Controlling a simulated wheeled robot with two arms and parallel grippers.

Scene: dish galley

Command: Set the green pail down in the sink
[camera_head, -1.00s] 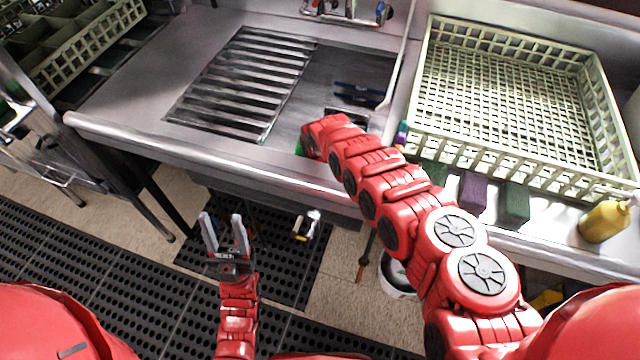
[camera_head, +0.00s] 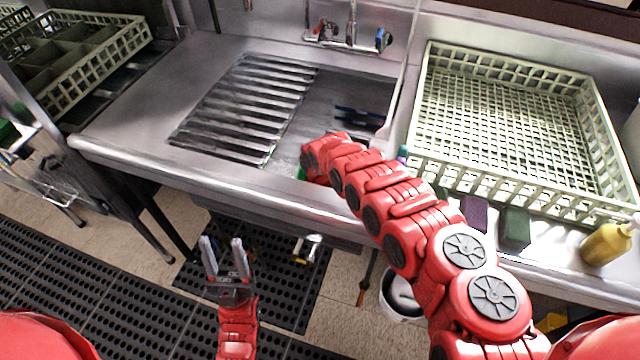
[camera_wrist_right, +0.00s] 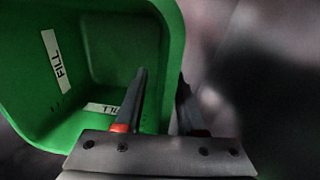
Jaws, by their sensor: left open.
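The green pail (camera_wrist_right: 110,60) fills the left of the right wrist view, its open inside facing the camera, with white "FILL" labels. My right gripper (camera_wrist_right: 160,78) has one finger inside the pail and one outside, shut on its wall. In the head view my right arm reaches into the sink basin (camera_head: 345,97); only a sliver of green pail (camera_head: 301,173) shows beside its end. The arm hides the rest, so I cannot tell whether the pail touches the sink floor. My left gripper (camera_head: 222,244) is open and empty, low in front of the counter.
A ribbed drainboard (camera_head: 245,105) lies left of the basin, and a faucet (camera_head: 350,35) stands behind. A pale dish rack (camera_head: 510,120) sits right of the sink. Sponges (camera_head: 515,228) and a yellow bottle (camera_head: 606,243) line the front edge. A white bucket (camera_head: 398,300) stands below.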

